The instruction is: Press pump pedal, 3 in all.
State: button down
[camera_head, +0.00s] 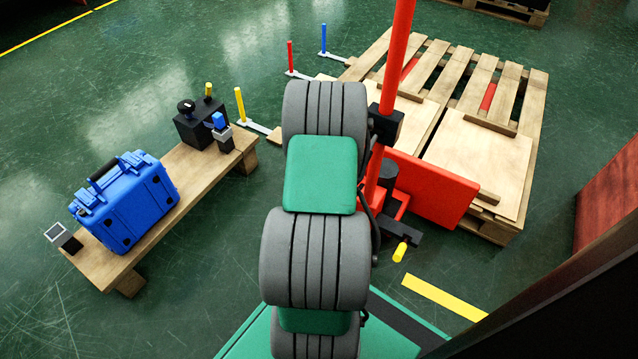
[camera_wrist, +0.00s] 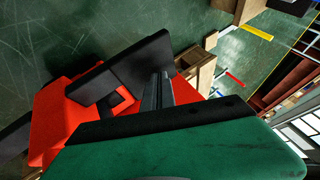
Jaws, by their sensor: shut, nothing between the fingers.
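The pump pedal shows in the head view as a black bar with a yellow end (camera_head: 400,251), low on the right side of the red jack (camera_head: 432,188). The jack has a tall red post and a red plate, and stands in front of the wooden pallets. My gripper (camera_wrist: 157,92) shows in the wrist view, its narrow grey fingers together and empty. Red jack parts (camera_wrist: 60,112) and a black bar (camera_wrist: 125,70) lie close beside the fingers. I cannot tell whether they touch. In the head view my arm hides my gripper and part of the jack.
A low wooden bench (camera_head: 170,176) on the left carries a blue case (camera_head: 125,200) and small black devices. Pallets (camera_head: 490,150) fill the back right. Yellow, red and blue posts stand near the bench and pallets. Green floor is free around the bench.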

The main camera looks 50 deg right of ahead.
jog(key=shift+a+f+b, duration=0.1)
jog(key=shift+f+b, duration=0.65)
jog(key=shift+f, duration=0.5)
dwell(0.6)
dwell(0.3)
jog(key=shift+r+p, duration=1.65)
jog(key=shift+r, duration=0.35)
jog(key=shift+r, duration=0.1)
jog(key=shift+r+p, duration=2.05)
jog(key=shift+r, duration=0.4)
